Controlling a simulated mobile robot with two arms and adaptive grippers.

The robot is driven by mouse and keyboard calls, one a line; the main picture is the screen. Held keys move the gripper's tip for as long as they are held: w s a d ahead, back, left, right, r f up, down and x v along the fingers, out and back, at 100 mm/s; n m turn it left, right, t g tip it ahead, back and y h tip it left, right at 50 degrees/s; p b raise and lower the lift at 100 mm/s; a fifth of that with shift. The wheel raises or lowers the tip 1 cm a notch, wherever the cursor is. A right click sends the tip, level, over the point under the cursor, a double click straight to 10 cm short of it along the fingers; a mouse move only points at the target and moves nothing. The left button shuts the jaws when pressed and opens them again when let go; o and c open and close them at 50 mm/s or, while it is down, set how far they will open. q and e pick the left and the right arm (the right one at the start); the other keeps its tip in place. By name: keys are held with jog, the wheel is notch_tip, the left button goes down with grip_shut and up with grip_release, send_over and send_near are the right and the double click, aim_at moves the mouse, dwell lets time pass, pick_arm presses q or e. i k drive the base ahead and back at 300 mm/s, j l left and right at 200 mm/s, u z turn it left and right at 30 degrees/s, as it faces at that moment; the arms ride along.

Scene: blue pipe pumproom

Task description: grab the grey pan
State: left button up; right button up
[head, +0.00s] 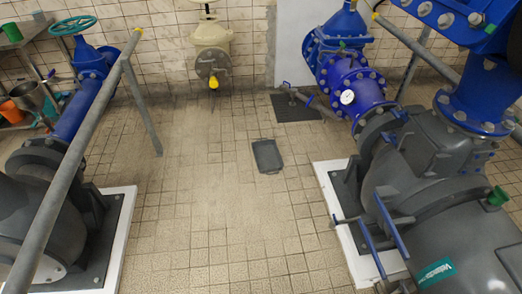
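A dark grey, shallow, roughly rectangular pan (267,157) lies flat on the tiled floor near the middle of the head view. It sits apart from the machinery, with bare tiles around it. Neither of my grippers shows in the head view, so their place relative to the pan cannot be seen.
Grey pumps with blue pipes (355,95) stand on white-edged plinths at left and right. A grey railing (85,145) crosses the left side. A dark floor grate (297,108) lies behind the pan. A metal table (20,42) stands far left.

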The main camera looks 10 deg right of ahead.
aim_at(269, 158)
jog(key=i+j, duration=0.15)
jog(key=i, duration=1.45)
